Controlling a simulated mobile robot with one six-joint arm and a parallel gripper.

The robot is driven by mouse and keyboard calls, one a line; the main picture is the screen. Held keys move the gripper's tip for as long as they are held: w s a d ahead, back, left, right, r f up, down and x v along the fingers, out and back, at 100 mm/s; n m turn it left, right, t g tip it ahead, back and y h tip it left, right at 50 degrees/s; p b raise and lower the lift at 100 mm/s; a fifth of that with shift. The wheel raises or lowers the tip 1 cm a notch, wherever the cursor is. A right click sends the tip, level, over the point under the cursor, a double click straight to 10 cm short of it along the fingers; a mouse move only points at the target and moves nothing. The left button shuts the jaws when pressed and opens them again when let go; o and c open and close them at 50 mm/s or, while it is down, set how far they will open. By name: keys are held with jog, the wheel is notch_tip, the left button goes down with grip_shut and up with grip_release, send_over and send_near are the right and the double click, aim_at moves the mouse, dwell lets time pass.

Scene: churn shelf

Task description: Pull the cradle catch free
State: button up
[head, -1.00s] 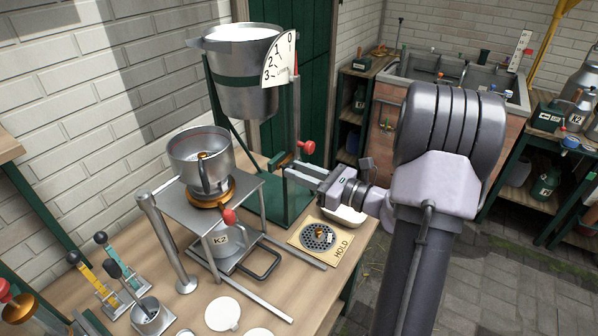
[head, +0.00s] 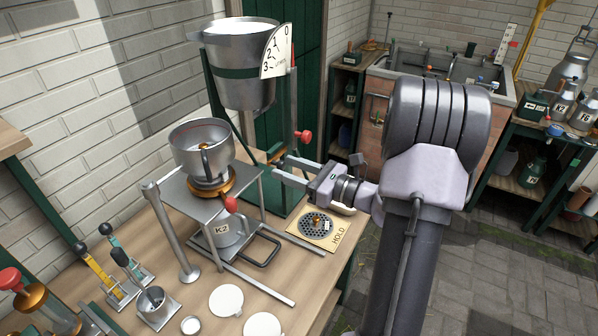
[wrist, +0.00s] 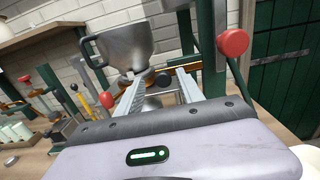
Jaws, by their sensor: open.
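The green stand (head: 220,105) bears a hanging metal bucket (head: 240,50) with a 0–3 dial. Low on its post is a brass bar (head: 276,151) with a dark knob (wrist: 161,80), which may be the cradle catch; no label shows. A red knob (head: 303,136) sticks out beside it and looms large in the wrist view (wrist: 233,42). My gripper (head: 278,170) is open and empty, with its fingers pointing at the stand. In the wrist view the dark knob appears between the fingertips (wrist: 158,84); I cannot tell if they touch it.
A HOLD plate (head: 318,228) lies below my gripper.

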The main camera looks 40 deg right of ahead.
jog(key=p+v, duration=0.2)
jog(key=v, duration=1.5)
jog(key=shift+p, duration=0.3)
jog(key=shift+s+d, duration=0.1)
jog(key=w+a+r+n+g+y+b, duration=0.1)
jog(key=w+a+n+g+y, duration=0.1)
jog(key=a+n+g, duration=0.45)
jog(key=w+a+r+n+g+y, duration=0.1)
jog(key=w+a+n+g+y, duration=0.15)
jog(key=a, duration=0.65)
jog(key=s+a+r+n+g+h+b, duration=0.1)
jog(key=s+a+n+h, duration=0.3)
jog(key=a+n, duration=0.5)
jog(key=s+a+n+g+h+b, duration=0.1)
jog(key=s+a+n+h, duration=0.3)
jog(key=a+n, duration=0.5)
jog(key=shift+s+a+r+n, duration=0.25)
jog(key=shift+r+n, duration=0.15)
